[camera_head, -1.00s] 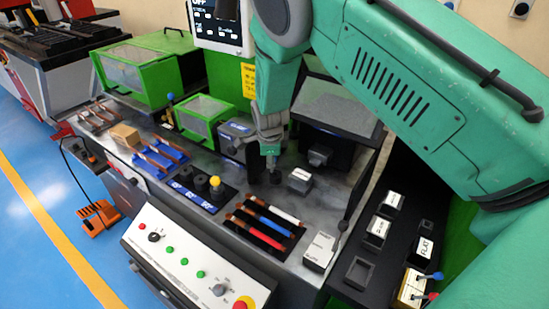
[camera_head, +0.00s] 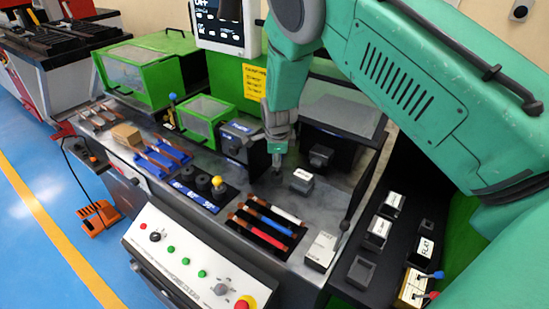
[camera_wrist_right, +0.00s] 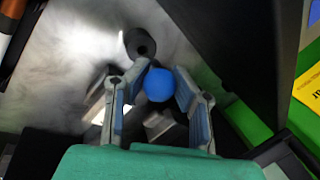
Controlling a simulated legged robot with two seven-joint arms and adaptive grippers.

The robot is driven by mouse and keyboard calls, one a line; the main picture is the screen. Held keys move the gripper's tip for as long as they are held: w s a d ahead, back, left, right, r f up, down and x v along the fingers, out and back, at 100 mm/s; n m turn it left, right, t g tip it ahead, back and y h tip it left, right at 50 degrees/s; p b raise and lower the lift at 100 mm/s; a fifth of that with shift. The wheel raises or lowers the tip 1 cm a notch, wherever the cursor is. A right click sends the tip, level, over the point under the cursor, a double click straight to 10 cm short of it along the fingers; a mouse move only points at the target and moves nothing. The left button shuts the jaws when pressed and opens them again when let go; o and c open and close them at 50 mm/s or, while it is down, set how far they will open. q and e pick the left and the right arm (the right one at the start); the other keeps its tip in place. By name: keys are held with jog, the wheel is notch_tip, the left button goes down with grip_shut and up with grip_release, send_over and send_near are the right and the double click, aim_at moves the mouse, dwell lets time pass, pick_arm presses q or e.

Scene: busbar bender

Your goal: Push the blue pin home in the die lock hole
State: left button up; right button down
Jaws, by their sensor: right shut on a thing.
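My right gripper (camera_head: 278,158) points down over the grey machine top (camera_head: 240,172), left of a small labelled grey block (camera_head: 301,181). In the right wrist view a round blue knob (camera_wrist_right: 158,85), the top of the blue pin, sits between the two fingers of the right gripper (camera_wrist_right: 160,92), which is shut on it. The pin's shaft is hidden under the knob, and so is the die lock hole. I cannot tell how deep the pin sits. A dark cylinder with a hole in its end (camera_wrist_right: 140,43) shows just beyond the knob. My left gripper is out of view.
A black tray with coloured bars (camera_head: 265,222) lies in front of the gripper. The control panel (camera_head: 185,262) is at the front.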

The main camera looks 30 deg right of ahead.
jog(key=shift+d+f, duration=0.2)
jog(key=shift+d, duration=0.45)
jog(key=shift+d+f, duration=0.1)
jog(key=shift+d, duration=0.3)
jog(key=shift+a, duration=0.3)
jog(key=shift+a+r, duration=0.25)
jog(key=shift+a, duration=0.9)
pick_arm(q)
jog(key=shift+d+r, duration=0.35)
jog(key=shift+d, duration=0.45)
pick_arm(e)
jog(key=shift+d+f, duration=0.2)
jog(key=shift+a+r, duration=0.1)
jog(key=shift+a, duration=0.45)
jog(key=shift+d+f, duration=0.35)
jog(key=shift+f, duration=0.25)
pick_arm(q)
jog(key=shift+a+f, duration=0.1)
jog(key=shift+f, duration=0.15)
pick_arm(e)
jog(key=shift+d+r, duration=0.1)
